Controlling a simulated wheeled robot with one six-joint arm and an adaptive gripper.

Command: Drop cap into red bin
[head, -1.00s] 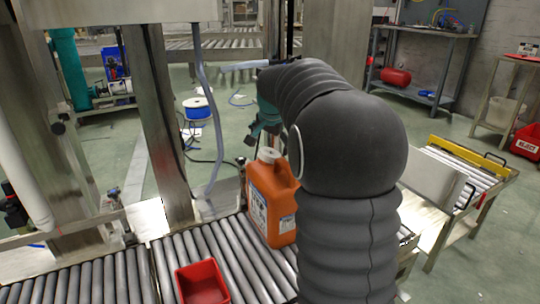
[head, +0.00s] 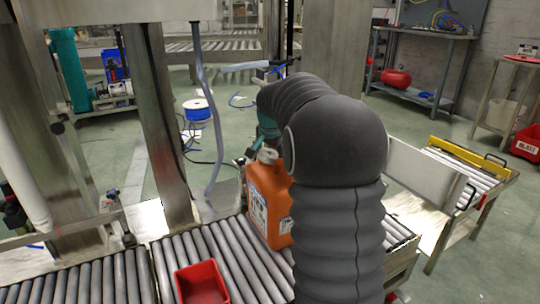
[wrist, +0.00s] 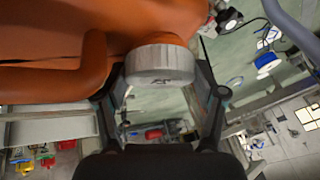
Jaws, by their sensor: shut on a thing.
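An orange jug (head: 268,205) stands upright on the roller conveyor, partly hidden behind my arm. Its pale ribbed cap (wrist: 160,65) sits at the jug's neck in the wrist view, and the cap also shows in the head view (head: 267,155). My gripper (wrist: 161,88) has one finger on each side of the cap and is shut on it. The cap looks seated on the neck; I cannot tell whether it is loose. An empty red bin (head: 202,284) sits on the rollers at the front, left of the jug.
The conveyor rollers (head: 85,288) are clear to the left of the red bin. A metal post (head: 158,130) and a hanging grey hose (head: 206,120) stand behind the conveyor.

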